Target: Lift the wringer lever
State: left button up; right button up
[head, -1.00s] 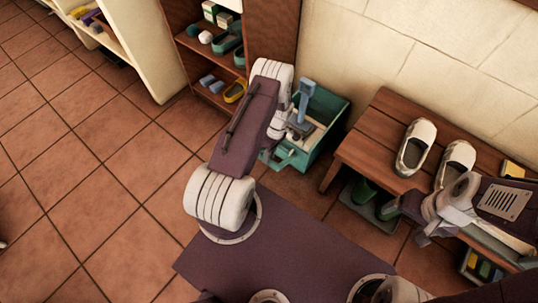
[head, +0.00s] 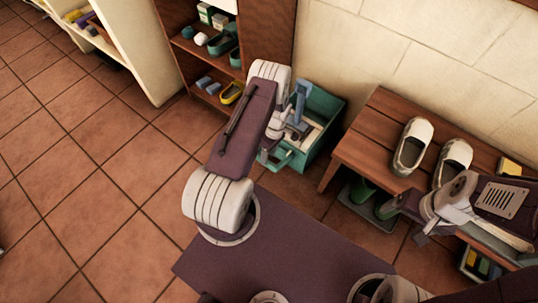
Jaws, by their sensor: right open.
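The wringer lever (head: 300,100) is a blue-grey upright bar with a wider top. My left gripper (head: 294,129) is low beside the lever, over the bucket's near left side. It overlaps the lever's lower part in the picture, and I cannot tell whether they touch. Its fingers are small and partly hidden, so their opening is unclear. My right gripper (head: 416,222) is open and empty, in front of the wooden bench at the right.
The wooden bench (head: 362,153) holds white shoes (head: 413,147), with green boots (head: 362,191) on a tray below. A brown shelf (head: 268,30) stands behind the bucket. Open tiled floor (head: 100,180) lies to the left.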

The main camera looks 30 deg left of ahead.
pick_arm(q)
jog(key=p+v, duration=0.4)
jog(key=v, duration=0.5)
dwell(0.4)
